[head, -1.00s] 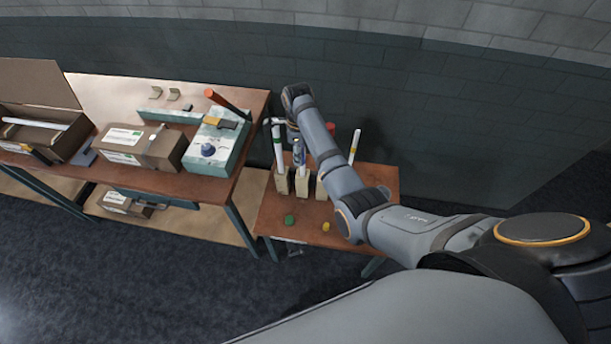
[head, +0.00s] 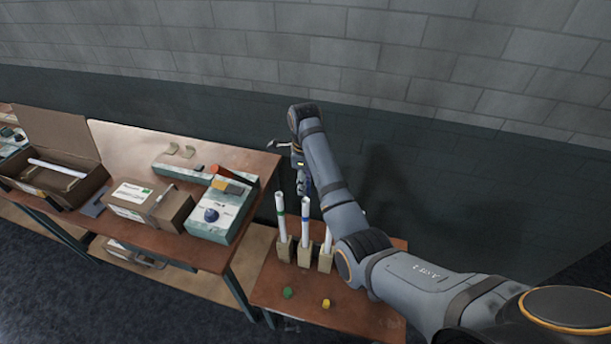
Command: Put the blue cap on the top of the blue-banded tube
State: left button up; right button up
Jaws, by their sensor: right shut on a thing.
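The blue-banded tube (head: 305,221) is white and stands upright in a small beige holder (head: 304,255) on the low brown table. My right gripper (head: 304,190) points down just above this tube's top. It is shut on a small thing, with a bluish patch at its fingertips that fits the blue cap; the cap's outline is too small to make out. Whether it touches the tube's top I cannot tell. My left gripper is not in view.
A green-banded tube (head: 281,217) stands close on the left, and another tube (head: 327,240) on the right is partly behind my right arm. A green cap (head: 288,292) and a yellow cap (head: 326,303) lie in front. A longer workbench (head: 240,160) with boxes stands left.

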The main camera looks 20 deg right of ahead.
jog(key=f, duration=0.1)
jog(key=d+f, duration=0.1)
jog(key=f, duration=0.1)
jog(key=shift+w+d+f, duration=0.2)
jog(key=shift+w+d, duration=0.05)
jog(key=shift+a+f, duration=0.1)
jog(key=shift+f, duration=0.1)
jog(key=shift+s+a, duration=0.1)
jog(key=shift+a, duration=0.25)
jog(key=shift+s+a, duration=0.1)
jog(key=shift+a, duration=0.3)
jog(key=shift+f, duration=0.1)
jog(key=shift+d+f, duration=0.1)
jog(key=shift+d, duration=0.4)
jog(key=shift+a, duration=0.3)
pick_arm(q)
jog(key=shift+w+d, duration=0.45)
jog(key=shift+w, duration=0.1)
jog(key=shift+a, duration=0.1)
pick_arm(e)
jog(key=shift+d, duration=0.15)
